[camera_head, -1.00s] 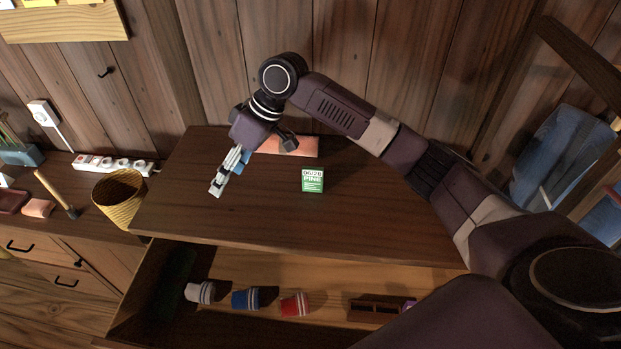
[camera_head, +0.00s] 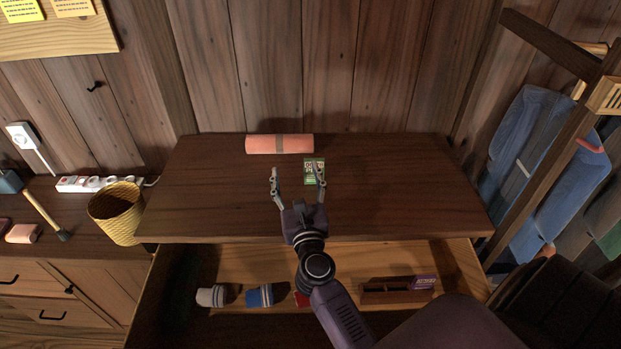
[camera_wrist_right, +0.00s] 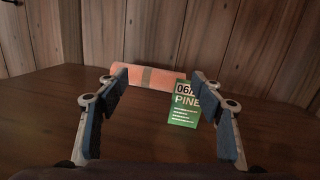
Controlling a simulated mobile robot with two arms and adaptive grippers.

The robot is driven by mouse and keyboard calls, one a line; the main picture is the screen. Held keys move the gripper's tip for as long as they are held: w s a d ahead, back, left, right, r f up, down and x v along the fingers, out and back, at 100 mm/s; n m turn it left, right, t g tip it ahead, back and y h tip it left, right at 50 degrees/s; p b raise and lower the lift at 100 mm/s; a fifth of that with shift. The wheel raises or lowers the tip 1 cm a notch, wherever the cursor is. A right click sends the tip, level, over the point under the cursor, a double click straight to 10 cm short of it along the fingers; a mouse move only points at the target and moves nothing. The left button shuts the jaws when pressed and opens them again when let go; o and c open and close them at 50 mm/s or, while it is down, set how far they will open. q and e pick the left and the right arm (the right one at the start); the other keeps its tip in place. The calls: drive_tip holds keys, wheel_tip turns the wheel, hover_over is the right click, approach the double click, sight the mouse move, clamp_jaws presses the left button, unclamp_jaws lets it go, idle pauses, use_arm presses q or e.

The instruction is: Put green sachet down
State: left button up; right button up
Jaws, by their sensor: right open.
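The green sachet (camera_head: 309,172) lies on the dark wooden desk top (camera_head: 400,190), a little in front of the pink roll. My right gripper (camera_head: 297,176) is open and empty above the desk, its right finger overlapping part of the sachet in the head view. In the right wrist view the sachet (camera_wrist_right: 186,104) shows its "PINE" label between the open fingers, close to the right one, which covers its right edge. I cannot tell whether that finger touches it. My left gripper is not in view.
A pink roll with a grey band (camera_head: 279,144) lies at the desk's back edge. Below the desk top an open drawer holds a white cup (camera_head: 211,296), a blue cup (camera_head: 259,296) and a wooden box (camera_head: 398,291). A yellow basket (camera_head: 117,211) stands left. The desk's right side is clear.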

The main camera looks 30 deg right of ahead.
sight(314, 183)
drive_tip(key=s+d+f+m+g+h, duration=0.1)
drive_tip(key=s+d+f+m+g, duration=0.1)
drive_tip(key=s+d+f, duration=0.1)
drive_tip(key=shift+s+d+m+h, duration=0.15)
drive_tip(key=shift+s+m+h, duration=0.15)
drive_tip(key=shift+h, duration=0.1)
drive_tip(key=shift+w+d, duration=0.2)
drive_tip(key=shift+d, duration=0.15)
drive_tip(key=p+x, duration=0.2)
drive_tip(key=x, duration=0.4)
drive_tip(key=shift+w+a+r, duration=0.15)
drive_tip(key=shift+w+d, duration=0.35)
drive_tip(key=shift+w, duration=0.1)
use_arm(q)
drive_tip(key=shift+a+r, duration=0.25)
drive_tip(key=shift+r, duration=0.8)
use_arm(e)
drive_tip(key=shift+c, duration=0.7)
drive_tip(key=shift+s+a, duration=0.1)
drive_tip(key=shift+c, duration=1.2)
drive_tip(key=c, duration=0.7)
drive_tip(key=shift+c, duration=0.4)
